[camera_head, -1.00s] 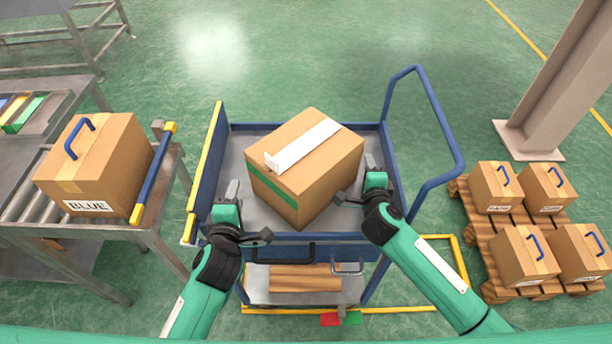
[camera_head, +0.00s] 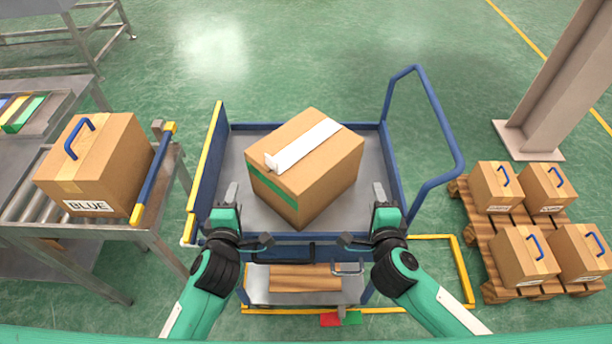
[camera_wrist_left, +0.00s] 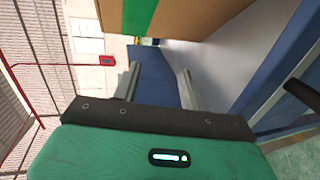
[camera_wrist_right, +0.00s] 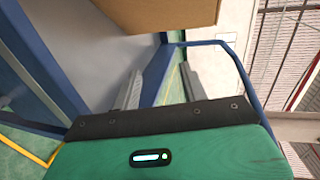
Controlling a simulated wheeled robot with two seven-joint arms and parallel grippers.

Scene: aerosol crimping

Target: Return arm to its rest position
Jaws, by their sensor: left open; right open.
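My left gripper (camera_head: 248,215) is open and empty at the front left of the cart, left of the cardboard box. Its two fingers stand apart in the left wrist view (camera_wrist_left: 158,82). My right gripper (camera_head: 362,213) is open and empty at the front right of the cart, clear of the box. Its fingers are also apart in the right wrist view (camera_wrist_right: 160,88). The cardboard box (camera_head: 330,163) has a green stripe and a white strip on top. It sits turned at an angle on the cart's grey deck, and neither gripper touches it.
The blue cart (camera_head: 410,215) has a tall handle at right and a lower shelf holding brown material. A box labelled BLUE (camera_head: 110,165) stands on the roller table (camera_head: 28,205) at left. Several boxes stand on a wooden pallet (camera_head: 480,235) at right, near a pillar (camera_head: 560,85).

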